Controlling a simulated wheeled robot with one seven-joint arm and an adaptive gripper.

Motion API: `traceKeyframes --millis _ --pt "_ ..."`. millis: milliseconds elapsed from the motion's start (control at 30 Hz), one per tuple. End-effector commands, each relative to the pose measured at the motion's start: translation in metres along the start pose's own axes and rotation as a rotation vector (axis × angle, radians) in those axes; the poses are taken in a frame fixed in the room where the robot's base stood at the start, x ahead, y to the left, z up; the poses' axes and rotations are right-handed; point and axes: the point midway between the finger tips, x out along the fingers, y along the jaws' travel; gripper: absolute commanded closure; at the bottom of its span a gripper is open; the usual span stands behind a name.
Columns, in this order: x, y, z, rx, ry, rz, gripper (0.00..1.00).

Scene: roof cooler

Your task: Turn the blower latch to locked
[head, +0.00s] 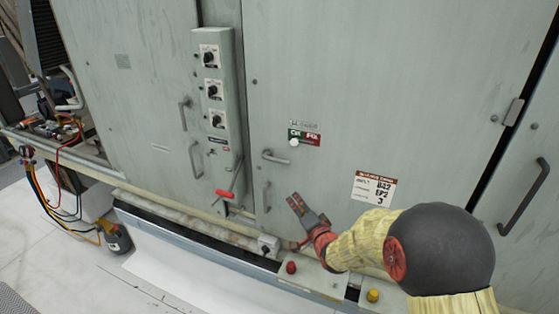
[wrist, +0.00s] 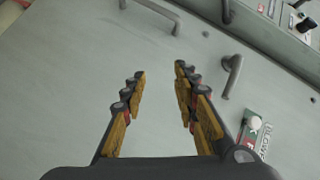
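The blower latch (head: 275,157) is a grey bent lever on the large pale door panel, lying nearly level and pointing right in the head view. In the wrist view the latch (wrist: 231,75) stands right of my fingers, apart from them. A green and red label (head: 311,139) with a white round knob (head: 294,142) sits above and right of it; the label also shows in the wrist view (wrist: 263,141). Its small text is hard to read. My gripper (head: 297,203) is below and right of the latch. In the wrist view my gripper (wrist: 160,72) is open and empty.
A switch box (head: 216,100) with several dials and a red lever (head: 228,193) stands further left. A red button (head: 291,267) and a yellow one (head: 373,295) are below. The panel around the latch is flat.

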Motion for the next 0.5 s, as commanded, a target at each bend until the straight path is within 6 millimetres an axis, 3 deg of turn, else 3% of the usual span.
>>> traceKeyframes --millis 33,100,200,367,500 --pt "0.003 -0.027 -0.01 0.06 0.025 -0.091 0.7" --pt "0.001 -0.059 -0.021 0.15 0.044 -0.205 0.7" --pt "-0.007 -0.086 -0.028 0.262 0.046 -0.315 0.7" --pt "-0.009 -0.097 -0.032 0.353 0.038 -0.36 0.7" --pt "0.002 -0.101 -0.033 0.361 0.037 -0.358 0.7"
